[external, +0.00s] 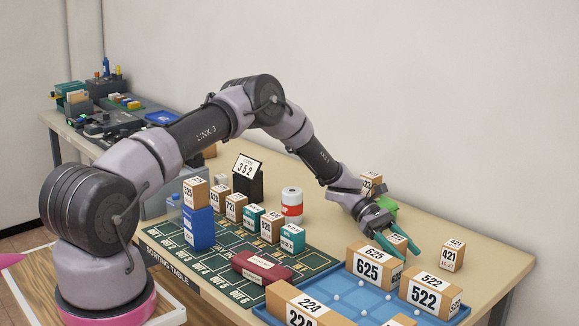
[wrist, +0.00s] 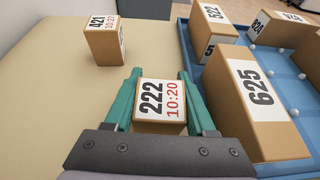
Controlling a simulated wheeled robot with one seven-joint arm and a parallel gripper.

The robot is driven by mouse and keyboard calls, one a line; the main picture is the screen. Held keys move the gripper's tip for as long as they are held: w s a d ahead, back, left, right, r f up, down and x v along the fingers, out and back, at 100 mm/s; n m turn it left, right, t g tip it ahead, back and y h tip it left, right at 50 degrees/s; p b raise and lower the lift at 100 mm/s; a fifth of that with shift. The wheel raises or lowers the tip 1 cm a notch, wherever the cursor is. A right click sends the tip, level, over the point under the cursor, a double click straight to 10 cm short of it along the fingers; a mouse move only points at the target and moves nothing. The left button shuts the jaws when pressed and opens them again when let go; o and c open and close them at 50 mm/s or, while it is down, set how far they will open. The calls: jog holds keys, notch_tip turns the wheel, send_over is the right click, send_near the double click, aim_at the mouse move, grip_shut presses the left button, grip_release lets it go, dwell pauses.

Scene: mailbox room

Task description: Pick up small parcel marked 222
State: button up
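The small parcel marked 222 (wrist: 160,103) is a brown box with a white label that also reads 10:20. In the wrist view it sits between the two teal fingers of my gripper (wrist: 160,78), one finger close along each side. I cannot tell whether the fingers press on it or leave slim gaps. In the external view my gripper (external: 404,247) is low behind the blue tray, and the fingers and the tray's parcels mostly hide parcel 222. Whether it touches the table is not clear.
The blue tray (wrist: 187,44) holds parcels 625 (wrist: 255,95) and 522 (wrist: 210,30) close on the right. Small parcel 421 (wrist: 104,40) stands apart, ahead and left. The tabletop (wrist: 45,90) on the left is clear. The green sorting mat (external: 215,275) holds several small parcels.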

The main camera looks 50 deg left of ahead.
grip_shut()
jog(key=shift+r, duration=0.1)
